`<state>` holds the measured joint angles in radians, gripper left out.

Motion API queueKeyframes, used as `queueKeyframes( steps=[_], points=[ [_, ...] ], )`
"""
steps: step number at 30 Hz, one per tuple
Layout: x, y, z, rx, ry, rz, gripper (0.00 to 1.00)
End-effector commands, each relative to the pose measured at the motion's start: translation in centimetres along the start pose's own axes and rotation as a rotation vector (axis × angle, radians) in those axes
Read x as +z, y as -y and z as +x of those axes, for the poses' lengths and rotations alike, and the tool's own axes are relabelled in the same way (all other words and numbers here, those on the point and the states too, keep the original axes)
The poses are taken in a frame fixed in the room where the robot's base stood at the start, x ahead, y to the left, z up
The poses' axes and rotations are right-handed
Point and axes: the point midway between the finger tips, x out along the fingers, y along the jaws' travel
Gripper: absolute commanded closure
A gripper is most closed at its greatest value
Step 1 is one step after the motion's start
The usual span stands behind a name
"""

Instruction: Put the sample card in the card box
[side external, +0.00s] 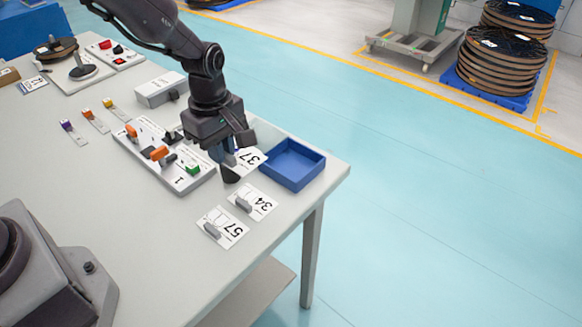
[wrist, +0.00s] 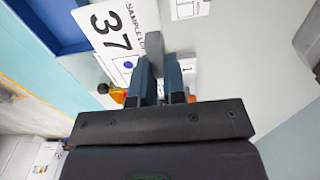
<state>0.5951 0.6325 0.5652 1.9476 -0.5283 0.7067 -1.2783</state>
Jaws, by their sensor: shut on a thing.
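My gripper (side external: 232,162) is shut on the grey grip tab (wrist: 153,46) of a white sample card marked 37 (side external: 252,158). In the wrist view the card (wrist: 122,20) sticks out to the left of the fingers (wrist: 159,82). The side view shows the card just left of the blue open-topped card box (side external: 318,170), seemingly above the table. The box (wrist: 48,22) also shows in the wrist view's upper left.
Cards marked 34 (side external: 262,205) and 57 (side external: 233,228) lie near the table's front edge, each with a grey tab. A white panel with coloured parts (side external: 187,184) lies left of my gripper. A grey box (side external: 160,90) stands behind. The table (side external: 130,215) ends just right of the box.

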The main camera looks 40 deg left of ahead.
Motion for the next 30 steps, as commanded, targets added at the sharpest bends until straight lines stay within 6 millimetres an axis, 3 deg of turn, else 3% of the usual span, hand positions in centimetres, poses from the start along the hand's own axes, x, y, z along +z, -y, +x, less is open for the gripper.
queueKeyframes(
  steps=[7, 17, 21, 25, 30],
  points=[
    [-0.4, -3.3, 0.3, -0.004, -0.014, 0.001, 1.0],
    [0.5, -10.2, 3.6, -0.004, -0.014, 0.003, 1.0],
    [0.7, -12.4, 6.3, -0.007, -0.013, 0.002, 1.0],
    [0.9, -14.0, 8.1, -0.005, -0.012, 0.002, 1.0],
    [1.0, -14.9, 9.0, -0.003, -0.012, 0.001, 1.0]
  ],
)
